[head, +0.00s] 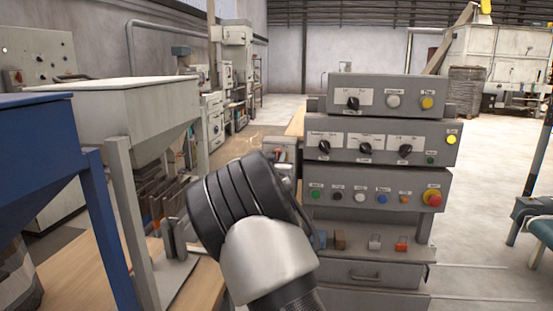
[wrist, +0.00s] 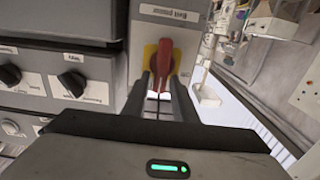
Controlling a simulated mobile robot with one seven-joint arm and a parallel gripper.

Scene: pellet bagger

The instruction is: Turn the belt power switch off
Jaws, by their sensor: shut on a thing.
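The belt power switch (wrist: 164,56) is a red rotary handle on a yellow plate, on a grey box under a label that appears to read "Belt power", in the wrist view. The handle looks roughly upright in that view. My gripper (wrist: 160,82) is shut on the red handle, with one dark finger on each side of it. In the head view my arm covers the gripper and the switch; only part of the grey switch box (head: 286,150) shows behind the arm.
A grey control console (head: 385,135) with black knobs, coloured buttons and a red emergency button (head: 433,198) stands right of my arm. A grey hopper (head: 125,110) and blue frame (head: 95,190) stand at the left. Open floor (head: 490,210) lies right of the console.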

